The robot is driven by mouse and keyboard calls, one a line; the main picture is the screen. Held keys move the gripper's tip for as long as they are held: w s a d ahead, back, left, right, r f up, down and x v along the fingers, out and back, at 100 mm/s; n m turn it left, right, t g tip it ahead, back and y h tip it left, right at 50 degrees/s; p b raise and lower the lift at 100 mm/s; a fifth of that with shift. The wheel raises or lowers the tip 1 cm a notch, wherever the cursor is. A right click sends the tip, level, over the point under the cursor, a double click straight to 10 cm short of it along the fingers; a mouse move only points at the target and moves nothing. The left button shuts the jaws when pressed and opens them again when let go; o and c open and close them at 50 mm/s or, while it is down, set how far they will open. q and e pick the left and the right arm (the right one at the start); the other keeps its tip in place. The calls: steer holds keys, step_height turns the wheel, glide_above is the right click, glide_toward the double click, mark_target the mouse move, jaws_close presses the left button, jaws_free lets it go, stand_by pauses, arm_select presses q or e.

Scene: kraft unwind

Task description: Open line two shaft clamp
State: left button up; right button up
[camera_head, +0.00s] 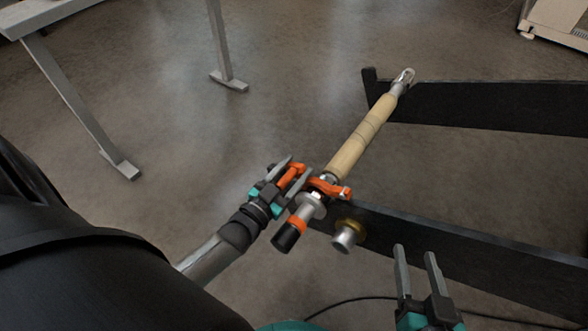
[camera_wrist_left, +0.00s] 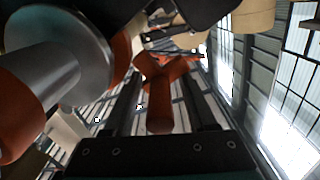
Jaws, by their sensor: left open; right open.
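The shaft clamp (camera_head: 331,189) is an orange bracket around the near end of a shaft, on top of a dark beam. An orange handle (camera_head: 292,176) sticks out to its left. My left gripper (camera_head: 294,170) is open, with its fingers on either side of this handle. In the left wrist view the orange handle (camera_wrist_left: 160,105) lies between my two dark fingers, with visible gaps. Whether either finger touches it cannot be told. My right gripper (camera_head: 415,253) is open and empty at lower right, above the floor in front of the beam.
A tan core (camera_head: 362,137) sits on the shaft, which spans two dark beams (camera_head: 455,243). A silver and black shaft end (camera_head: 289,233) with an orange band and a brass-flanged knob (camera_head: 349,235) project toward me. A table leg (camera_head: 226,50) stands upper left. A cable crosses the floor.

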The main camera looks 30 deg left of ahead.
arm_select(q)
jaws_close()
stand_by(0.3)
stand_by(1.1)
